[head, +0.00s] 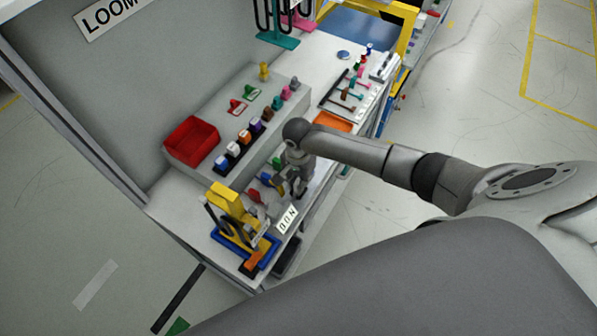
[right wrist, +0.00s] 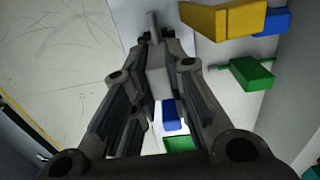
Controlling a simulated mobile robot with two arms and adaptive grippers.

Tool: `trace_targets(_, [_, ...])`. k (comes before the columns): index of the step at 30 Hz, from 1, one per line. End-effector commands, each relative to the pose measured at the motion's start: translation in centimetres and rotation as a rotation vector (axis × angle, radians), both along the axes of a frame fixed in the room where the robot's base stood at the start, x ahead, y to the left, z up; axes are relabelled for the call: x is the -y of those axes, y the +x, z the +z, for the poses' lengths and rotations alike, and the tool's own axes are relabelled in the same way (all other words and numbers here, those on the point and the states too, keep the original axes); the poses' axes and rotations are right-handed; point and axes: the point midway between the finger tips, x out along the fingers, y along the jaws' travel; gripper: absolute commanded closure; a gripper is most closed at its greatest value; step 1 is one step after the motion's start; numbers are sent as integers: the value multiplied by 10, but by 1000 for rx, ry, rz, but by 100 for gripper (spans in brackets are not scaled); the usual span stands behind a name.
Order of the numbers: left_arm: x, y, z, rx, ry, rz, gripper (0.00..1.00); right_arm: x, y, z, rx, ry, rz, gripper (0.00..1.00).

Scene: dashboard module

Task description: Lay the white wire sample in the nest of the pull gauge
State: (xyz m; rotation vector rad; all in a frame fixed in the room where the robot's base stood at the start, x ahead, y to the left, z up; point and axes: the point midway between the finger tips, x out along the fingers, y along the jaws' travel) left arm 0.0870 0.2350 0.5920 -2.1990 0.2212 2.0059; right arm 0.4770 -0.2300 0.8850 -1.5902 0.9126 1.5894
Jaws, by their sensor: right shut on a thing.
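The pull gauge (head: 228,201) stands at the near left end of the bench, with a yellow body, a dark round part and a blue base frame. Its nest is too small to make out clearly. My right gripper (head: 296,190) is low over the bench, to the right of and behind the gauge. In the right wrist view its fingers (right wrist: 155,85) are shut on a pale grey piece, which looks like the white wire sample (right wrist: 158,58); the fingers partly hide it. My left gripper is not in view.
A red bin (head: 192,141) and a row of coloured parts sit on the raised shelf behind. A white number card (head: 287,220) is at the front edge.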

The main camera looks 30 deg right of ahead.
Motion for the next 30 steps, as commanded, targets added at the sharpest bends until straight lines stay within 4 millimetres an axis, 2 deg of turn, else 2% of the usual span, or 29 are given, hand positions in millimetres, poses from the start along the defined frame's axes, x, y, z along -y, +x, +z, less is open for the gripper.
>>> trace_targets(13, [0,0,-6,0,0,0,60,0,0,-12,1,1,0,100])
trace_targets(14, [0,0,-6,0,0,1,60,0,0,-12,1,1,0,83])
trace_targets(19, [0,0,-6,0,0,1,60,0,0,-11,1,1,0,61])
trace_targets(30, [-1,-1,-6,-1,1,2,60,0,0,-8,1,1,0,59])
